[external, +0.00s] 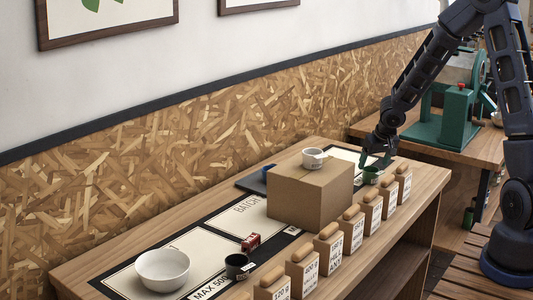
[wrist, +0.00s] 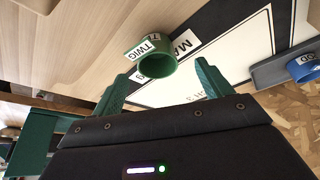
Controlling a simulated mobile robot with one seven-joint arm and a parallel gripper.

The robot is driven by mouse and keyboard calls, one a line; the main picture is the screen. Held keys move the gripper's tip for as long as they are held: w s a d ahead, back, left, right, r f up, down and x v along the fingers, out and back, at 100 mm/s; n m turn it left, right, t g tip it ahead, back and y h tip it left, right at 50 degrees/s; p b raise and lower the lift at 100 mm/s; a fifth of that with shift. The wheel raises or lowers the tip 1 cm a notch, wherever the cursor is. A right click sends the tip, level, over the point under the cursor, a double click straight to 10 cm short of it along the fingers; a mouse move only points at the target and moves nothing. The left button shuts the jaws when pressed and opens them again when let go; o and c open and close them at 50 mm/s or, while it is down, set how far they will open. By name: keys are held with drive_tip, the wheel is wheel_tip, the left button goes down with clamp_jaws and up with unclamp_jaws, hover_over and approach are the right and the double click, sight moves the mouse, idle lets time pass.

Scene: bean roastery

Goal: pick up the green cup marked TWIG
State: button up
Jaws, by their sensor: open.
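The green cup marked TWIG (wrist: 160,64) is in the wrist view, ahead of and between my fingertips, with its label facing left and up in the picture. In the external view the green cup (external: 371,177) stands on the bench behind the row of blocks, right of the cardboard box. My gripper (external: 377,160) is just above the cup there. In the wrist view my gripper (wrist: 163,72) shows its two green fingers spread apart, with nothing held between them. I cannot tell whether either finger touches the cup.
A cardboard box (external: 297,196) with a white cup (external: 313,158) on top stands left of the green cup. Several wood-handled blocks (external: 373,212) line the front edge. A dark cup (external: 237,266), red object (external: 251,242) and white bowl (external: 162,270) are farther left. A blue cup (wrist: 301,68) sits on a grey tray.

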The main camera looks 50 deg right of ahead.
sight(371, 170)
drive_tip(key=shift+d+x, duration=0.2)
drive_tip(key=shift+x, duration=2.45)
drive_tip(key=c, duration=1.1)
drive_tip(key=shift+r, duration=0.1)
